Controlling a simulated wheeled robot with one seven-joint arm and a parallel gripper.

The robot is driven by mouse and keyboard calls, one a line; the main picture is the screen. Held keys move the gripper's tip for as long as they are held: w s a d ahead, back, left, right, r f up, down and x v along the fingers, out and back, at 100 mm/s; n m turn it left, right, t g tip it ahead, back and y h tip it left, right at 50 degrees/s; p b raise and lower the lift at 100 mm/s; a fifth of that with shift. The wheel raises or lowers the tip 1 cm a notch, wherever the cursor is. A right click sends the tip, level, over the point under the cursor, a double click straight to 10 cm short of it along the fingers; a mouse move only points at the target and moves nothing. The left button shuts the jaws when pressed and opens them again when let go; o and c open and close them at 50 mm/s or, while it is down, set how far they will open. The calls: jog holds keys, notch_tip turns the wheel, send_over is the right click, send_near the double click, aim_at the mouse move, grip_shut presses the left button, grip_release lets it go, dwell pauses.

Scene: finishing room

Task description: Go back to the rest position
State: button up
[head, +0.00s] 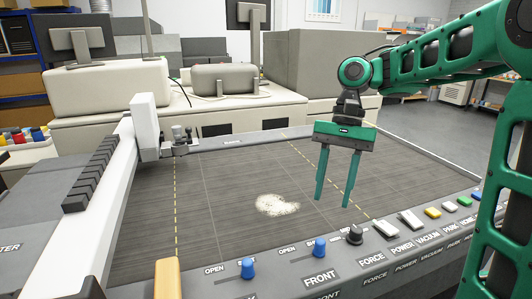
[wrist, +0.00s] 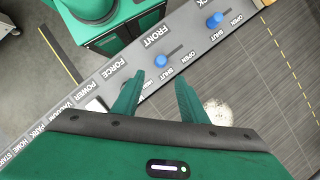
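My gripper (head: 334,182) is green with two long fingers. In the head view it hangs fingers down over the front right part of the dark flat bed (head: 225,228). The fingers are apart with nothing between them. In the wrist view, my gripper (wrist: 158,95) also shows its two fingers spread and empty, over the front edge of the machine. A pale speckled patch (head: 277,205) lies on the bed to the left of the fingers. It also shows in the wrist view (wrist: 218,112), partly hidden behind a finger.
A control panel (head: 345,268) runs along the front edge, with blue levers (head: 319,247), a dark knob (head: 354,235) and several coloured buttons. A white gantry beam (head: 85,225) spans the bed's left side. Beige machines (head: 108,86) stand behind. Grey floor is open at the right.

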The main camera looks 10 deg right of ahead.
jog(key=s+d+f+t, duration=0.1)
jog(key=s+d+f, duration=0.1)
jog(key=s+d, duration=0.1)
jog(key=s+d+f+t, duration=0.1)
jog(key=s+d+f, duration=0.1)
jog(key=s+d, duration=0.1)
jog(key=s+d+f+t, duration=0.1)
jog(key=s+d+f, duration=0.1)
jog(key=s+d, duration=0.2)
jog(key=shift+s+h, duration=0.25)
jog(key=shift+h, duration=0.15)
jog(key=s+d+f+h, duration=0.1)
jog(key=s+d+f, duration=0.3)
jog(key=s, duration=0.5)
jog(key=d, duration=0.2)
jog(key=shift+d+f+n+h, duration=0.15)
jog(key=shift+d+n+h, duration=0.15)
jog(key=shift+d+n, duration=0.1)
jog(key=shift+s+t, duration=0.1)
jog(key=shift+t, duration=0.2)
jog(key=shift+w+f, duration=0.25)
jog(key=shift+w, duration=0.35)
